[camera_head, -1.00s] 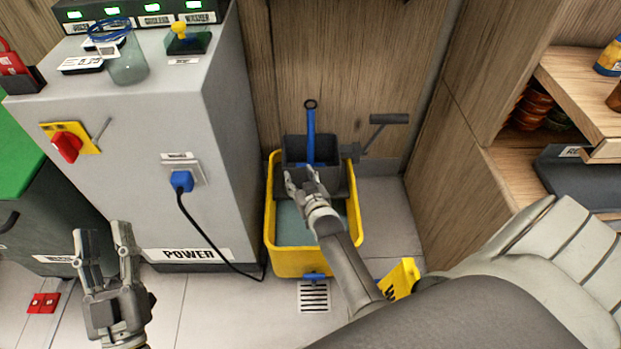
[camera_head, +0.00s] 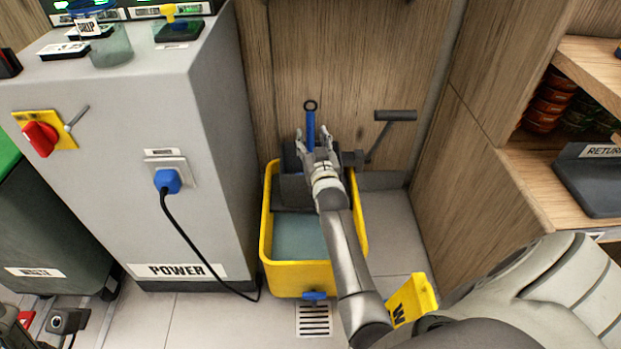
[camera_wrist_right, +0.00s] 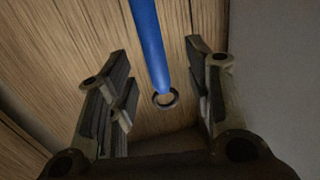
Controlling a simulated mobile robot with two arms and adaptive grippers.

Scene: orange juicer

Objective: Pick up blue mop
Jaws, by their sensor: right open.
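The blue mop handle (camera_head: 310,130) stands upright in the dark wringer of the yellow bucket (camera_head: 300,279), with a dark ring at its top. My right gripper (camera_head: 315,138) is at the handle, below the ring, with its fingers spread. In the right wrist view, the blue handle (camera_wrist_right: 150,45) runs between the open fingers (camera_wrist_right: 156,55), and no finger is closed on it. The mop head is hidden in the bucket.
A grey power cabinet (camera_head: 110,190) with a blue plug (camera_head: 167,181) stands left of the bucket. The wringer's lever (camera_head: 395,115) sticks out to the right. A wooden wall is close behind. A yellow sign (camera_head: 412,300) is at the front right, near my right arm.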

